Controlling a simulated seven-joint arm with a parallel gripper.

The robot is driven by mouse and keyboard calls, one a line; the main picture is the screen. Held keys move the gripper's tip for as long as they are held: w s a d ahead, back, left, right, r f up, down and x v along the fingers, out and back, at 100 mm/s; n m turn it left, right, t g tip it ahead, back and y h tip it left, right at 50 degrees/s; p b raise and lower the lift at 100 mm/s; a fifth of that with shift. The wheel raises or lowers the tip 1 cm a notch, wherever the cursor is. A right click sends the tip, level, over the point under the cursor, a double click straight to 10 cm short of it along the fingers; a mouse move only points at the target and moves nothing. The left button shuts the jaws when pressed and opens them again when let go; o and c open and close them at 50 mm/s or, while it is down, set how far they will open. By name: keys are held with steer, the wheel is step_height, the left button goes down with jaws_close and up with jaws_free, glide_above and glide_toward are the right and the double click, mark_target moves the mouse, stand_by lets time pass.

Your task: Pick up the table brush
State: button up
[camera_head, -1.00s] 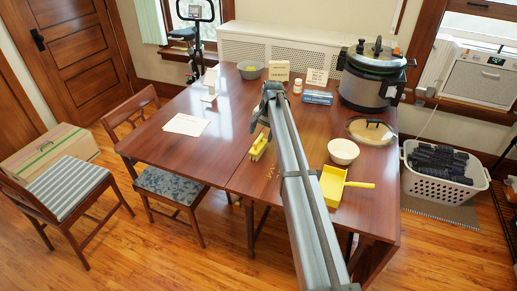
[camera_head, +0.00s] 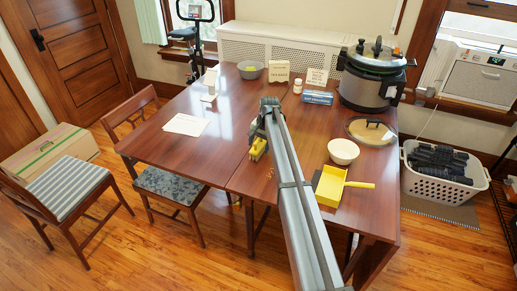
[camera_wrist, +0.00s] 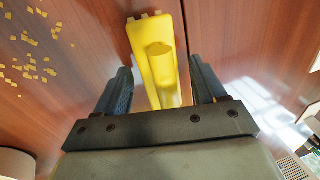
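The yellow table brush (camera_head: 257,151) lies on the wooden table (camera_head: 210,150), left of my arm. In the wrist view the brush (camera_wrist: 153,32) runs lengthwise between my two dark fingers, its lower part hidden behind the gripper body. My gripper (camera_wrist: 160,68) is open, with one finger on each side of the brush. In the head view my gripper (camera_head: 262,126) is over the brush and partly hidden by my arm. I cannot tell whether the fingers touch the brush.
Small yellow scraps (camera_wrist: 38,60) lie on the table near the brush. A paper (camera_head: 186,125) lies on the left.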

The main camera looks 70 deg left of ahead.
mark_target(260, 139)
jaws_close()
step_height(260, 139, up, 8)
steer(key=shift+d+r, duration=0.1)
steer(key=shift+d, duration=0.05)
steer(key=shift+t+h, duration=0.4)
steer(key=shift+h, duration=0.1)
steer(key=shift+s+d+f, duration=0.15)
steer(key=shift+d+f, duration=1.05)
steer(key=shift+f, duration=0.1)
steer(key=shift+s+d+f, duration=0.2)
steer(key=shift+d+f, duration=1.05)
steer(key=shift+f, duration=0.1)
steer(key=shift+s+d+f, duration=0.15)
steer(key=shift+d+f, duration=1.05)
steer(key=shift+f, duration=0.1)
